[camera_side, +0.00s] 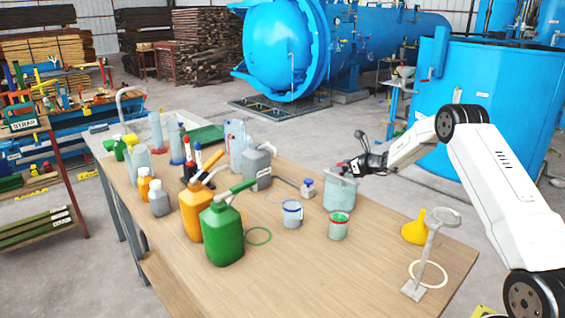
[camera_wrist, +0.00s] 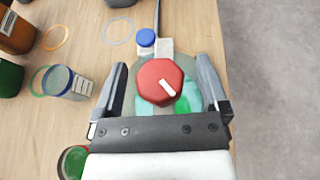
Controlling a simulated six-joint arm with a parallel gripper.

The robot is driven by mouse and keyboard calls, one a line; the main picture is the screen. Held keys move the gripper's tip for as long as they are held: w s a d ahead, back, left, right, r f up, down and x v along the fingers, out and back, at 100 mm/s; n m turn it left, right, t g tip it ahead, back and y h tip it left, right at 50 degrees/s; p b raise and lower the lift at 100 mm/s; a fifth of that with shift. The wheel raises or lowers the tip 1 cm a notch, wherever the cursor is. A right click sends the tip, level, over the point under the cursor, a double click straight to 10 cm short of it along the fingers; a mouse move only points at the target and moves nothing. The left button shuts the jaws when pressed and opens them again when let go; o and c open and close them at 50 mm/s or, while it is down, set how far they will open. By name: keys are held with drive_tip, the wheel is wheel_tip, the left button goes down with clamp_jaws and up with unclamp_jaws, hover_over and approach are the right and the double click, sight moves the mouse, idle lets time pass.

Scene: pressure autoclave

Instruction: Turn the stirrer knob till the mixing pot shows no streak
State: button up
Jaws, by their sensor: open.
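The stirrer knob (camera_wrist: 158,82) is a red hexagonal cap with a white mark that points to its lower right in the wrist view. It sits over the mixing pot (camera_side: 340,192), a clear pot near the table's right edge. In the wrist view, bright green and paler patches (camera_wrist: 190,96) show in the pot beside the knob, so its contents look uneven. My gripper (camera_wrist: 162,68) is open, with one finger on each side of the knob and gaps to it. In the side view my gripper (camera_side: 352,168) is at the pot's top and mostly hides the knob.
A blue-capped bottle (camera_side: 307,188), a blue-rimmed beaker (camera_side: 292,213) and a red-rimmed cup (camera_side: 339,225) stand close to the pot. A yellow funnel (camera_side: 415,228) and a ring stand (camera_side: 430,255) are at the right. Green (camera_side: 222,235) and orange (camera_side: 195,210) jugs stand left.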

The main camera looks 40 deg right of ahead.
drive_tip(key=shift+w+f, duration=0.1)
drive_tip(key=shift+w, duration=0.05)
clamp_jaws()
drive_tip(key=shift+n+y, duration=0.4)
drive_tip(key=shift+n+g+y, duration=0.6)
drive_tip(key=shift+n+y, duration=1.2)
drive_tip(key=shift+y, duration=0.3)
drive_tip(key=shift+a+n+g+y, duration=0.2)
drive_tip(key=shift+n+g+y, duration=1)
drive_tip(key=shift+n+y, duration=0.55)
